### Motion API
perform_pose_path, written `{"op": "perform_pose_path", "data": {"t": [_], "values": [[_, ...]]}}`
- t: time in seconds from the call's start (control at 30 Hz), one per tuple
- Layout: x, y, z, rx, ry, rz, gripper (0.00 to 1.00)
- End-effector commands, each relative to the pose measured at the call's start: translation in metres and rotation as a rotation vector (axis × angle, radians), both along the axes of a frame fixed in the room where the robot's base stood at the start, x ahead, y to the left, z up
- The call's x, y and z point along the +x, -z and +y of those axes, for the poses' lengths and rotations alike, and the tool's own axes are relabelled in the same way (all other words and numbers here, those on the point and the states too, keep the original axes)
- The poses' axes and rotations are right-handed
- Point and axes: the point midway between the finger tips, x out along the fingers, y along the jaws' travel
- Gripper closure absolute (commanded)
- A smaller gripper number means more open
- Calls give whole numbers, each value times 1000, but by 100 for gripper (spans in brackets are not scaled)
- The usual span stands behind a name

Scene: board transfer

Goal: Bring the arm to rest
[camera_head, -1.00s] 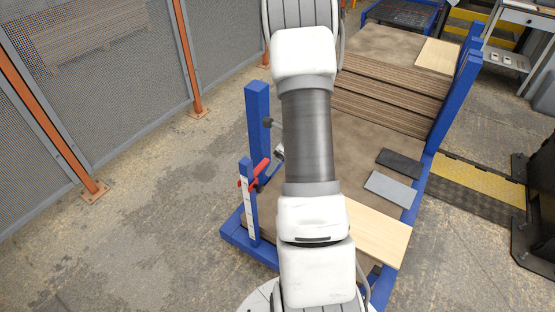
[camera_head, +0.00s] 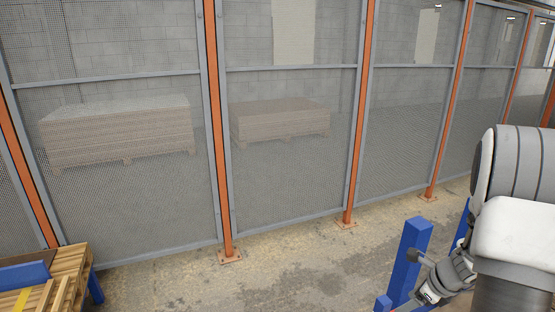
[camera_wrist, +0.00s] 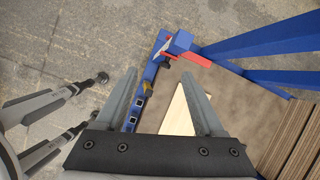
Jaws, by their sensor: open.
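My gripper (camera_wrist: 160,74) shows in the wrist view with its two grey fingers wide apart. Nothing is between the fingers. Beyond them is a blue-framed rack (camera_wrist: 130,118) with a brown bed (camera_wrist: 230,95). A pale board (camera_wrist: 177,118) shows partly between the fingers, apart from them; its lower part is hidden by the gripper body. In the head view my white and grey arm fills the right edge, and the fingers cannot be made out there.
A red lever (camera_wrist: 195,57) sits at the rack's corner. Brown stacked boards (camera_wrist: 303,140) lie at lower right of the wrist view. In the head view, a mesh fence with an orange post (camera_head: 219,150) crosses the scene, and a wooden pallet (camera_head: 60,285) stands at lower left. Bare floor lies between.

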Motion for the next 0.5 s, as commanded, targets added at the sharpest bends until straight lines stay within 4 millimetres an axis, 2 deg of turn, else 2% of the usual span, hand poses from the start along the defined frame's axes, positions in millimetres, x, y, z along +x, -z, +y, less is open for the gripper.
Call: {"op": "perform_pose_path", "data": {"t": [0.03, 0.2, 0.37, 0.5], "values": [[4, -23, 18, -31, -102, -31, 30], [-1, -81, 70, -145, -448, -109, 30], [-18, -128, 115, -268, -769, -175, 30], [-41, -161, 150, -386, -1041, -225, 30]]}}
